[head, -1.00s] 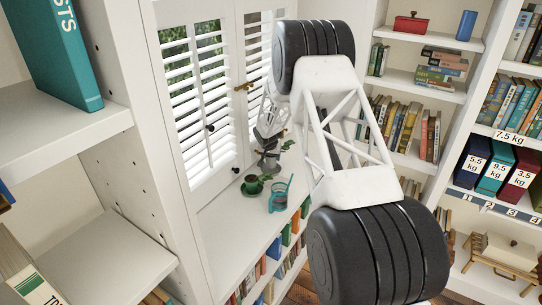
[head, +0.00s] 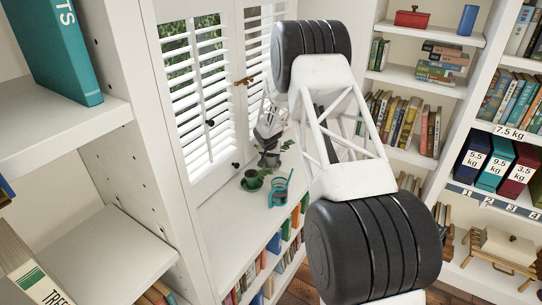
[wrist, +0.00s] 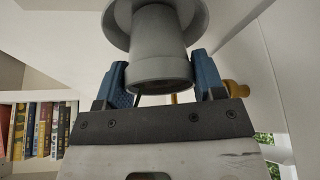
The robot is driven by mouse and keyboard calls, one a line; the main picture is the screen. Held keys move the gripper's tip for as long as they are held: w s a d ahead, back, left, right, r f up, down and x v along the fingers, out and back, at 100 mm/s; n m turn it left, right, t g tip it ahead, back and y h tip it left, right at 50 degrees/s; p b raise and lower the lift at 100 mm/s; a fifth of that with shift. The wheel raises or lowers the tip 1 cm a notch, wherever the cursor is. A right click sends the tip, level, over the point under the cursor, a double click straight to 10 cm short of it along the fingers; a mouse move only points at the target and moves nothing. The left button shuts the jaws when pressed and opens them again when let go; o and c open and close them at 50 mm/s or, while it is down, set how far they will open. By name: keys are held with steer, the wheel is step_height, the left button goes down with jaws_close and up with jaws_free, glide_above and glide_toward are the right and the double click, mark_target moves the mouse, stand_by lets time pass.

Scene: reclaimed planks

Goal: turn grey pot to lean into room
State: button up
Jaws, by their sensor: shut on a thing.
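The grey pot (wrist: 158,50) fills the top middle of the wrist view, with a wide flared part above its tapered body. The blue fingers of my gripper (wrist: 161,76) close on it from both sides. In the head view the grey pot (head: 269,158) is small and dark at the far end of the white window sill, with leafy stems beside it. My gripper (head: 268,128) reaches down to it there, partly hidden behind my arm. I cannot tell the pot's exact lean or facing.
A green cup-like pot with a plant (head: 252,181) and a teal watering can (head: 279,193) stand on the sill (head: 222,218), just nearer than the grey pot. White shutters (head: 190,100) with knobs rise close on the left. Bookshelves (head: 420,75) stand to the right.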

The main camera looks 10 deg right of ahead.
mark_target(270, 157)
steer(key=o, duration=1.3)
steer(key=shift+c, duration=0.2)
steer(key=shift+r, duration=0.15)
steer(key=shift+v, duration=3.1)
steer(key=shift+s+a+r, duration=0.15)
steer(key=shift+s+r, duration=0.15)
steer(key=shift+r, duration=0.3)
